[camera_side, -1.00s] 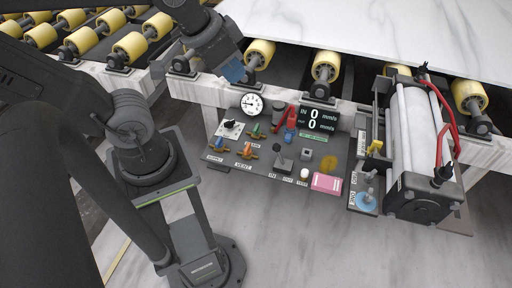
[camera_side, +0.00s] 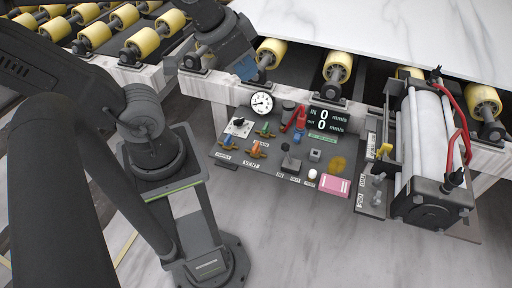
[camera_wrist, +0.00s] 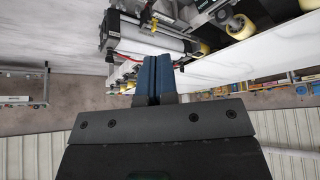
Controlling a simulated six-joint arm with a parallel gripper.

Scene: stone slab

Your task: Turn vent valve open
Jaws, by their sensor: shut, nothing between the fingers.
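The vent valve (camera_side: 255,149) has an orange handle on a brass body, on the dark control panel (camera_side: 243,176) above the VENT label. A blue-handled valve (camera_side: 227,142) sits to its left by the SUPPLY label, and a green-handled valve (camera_side: 265,130) sits behind it. A round white gauge (camera_side: 262,103) stands behind the valves. My gripper (camera_side: 246,69) is above and behind the gauge, near the roller rail and apart from the vent valve. In the wrist view, its blue fingers (camera_wrist: 154,77) are together with nothing between them. The valve is not clear in that view.
Right of the valves are a black lever (camera_side: 289,160), a pink block (camera_side: 335,185) and a speed display (camera_side: 327,119). Yellow rollers (camera_side: 338,66) and the marble slab (camera_side: 400,32) lie behind.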

